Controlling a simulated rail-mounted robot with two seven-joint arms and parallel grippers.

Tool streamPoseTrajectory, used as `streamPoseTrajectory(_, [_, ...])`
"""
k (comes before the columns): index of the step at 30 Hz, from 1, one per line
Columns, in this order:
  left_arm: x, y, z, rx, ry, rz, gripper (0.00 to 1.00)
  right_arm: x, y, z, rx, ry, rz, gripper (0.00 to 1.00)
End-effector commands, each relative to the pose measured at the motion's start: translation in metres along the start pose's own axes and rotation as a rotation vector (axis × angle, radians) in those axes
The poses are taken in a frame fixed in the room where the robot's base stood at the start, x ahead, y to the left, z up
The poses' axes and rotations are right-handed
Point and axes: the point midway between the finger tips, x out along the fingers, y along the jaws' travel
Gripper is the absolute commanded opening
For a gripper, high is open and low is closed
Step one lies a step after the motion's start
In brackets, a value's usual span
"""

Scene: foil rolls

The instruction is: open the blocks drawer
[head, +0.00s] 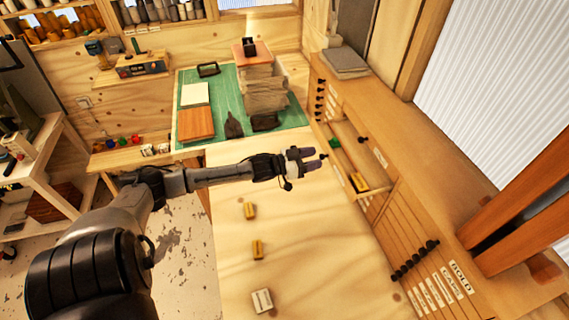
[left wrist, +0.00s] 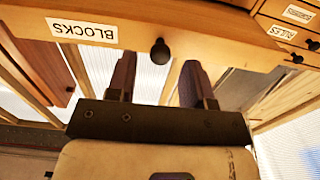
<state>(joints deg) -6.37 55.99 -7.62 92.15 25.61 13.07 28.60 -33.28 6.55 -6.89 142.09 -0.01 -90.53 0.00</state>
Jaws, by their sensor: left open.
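The blocks drawer stands pulled out from the wooden cabinet, with its inside showing in the head view (head: 347,133). A green piece (head: 335,143) and a yellow block (head: 359,182) lie in it. In the left wrist view its front (left wrist: 205,40) carries a BLOCKS label (left wrist: 82,31) and a dark round knob (left wrist: 160,51). My left gripper (head: 312,159) is open and empty, just in front of the drawer. In the left wrist view its fingers (left wrist: 157,80) lie on either side below the knob, which looks clear of them. My right gripper is not in view.
Two yellow blocks (head: 250,211) (head: 257,250) and a white-topped block (head: 262,300) lie on the wooden worktop (head: 320,260). A green mat (head: 225,103) at the back bears a stack (head: 262,88) and boards. Several knobs (head: 415,260) stick out from the cabinet's near end.

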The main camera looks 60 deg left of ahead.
Motion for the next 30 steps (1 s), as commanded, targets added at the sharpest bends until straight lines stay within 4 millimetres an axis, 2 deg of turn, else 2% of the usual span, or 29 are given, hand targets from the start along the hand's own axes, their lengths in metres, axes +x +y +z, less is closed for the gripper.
streamPoseTrajectory(15, [-0.076,0.0,0.002,-0.002,-0.004,0.0,0.47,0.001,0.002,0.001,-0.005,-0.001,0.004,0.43])
streamPoseTrajectory(24, [-0.105,0.001,0.001,-0.002,-0.002,0.0,0.47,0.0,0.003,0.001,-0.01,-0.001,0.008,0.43])
streamPoseTrajectory(30, [-0.113,0.0,0.0,-0.001,-0.001,0.0,0.47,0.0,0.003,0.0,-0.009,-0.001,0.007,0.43])
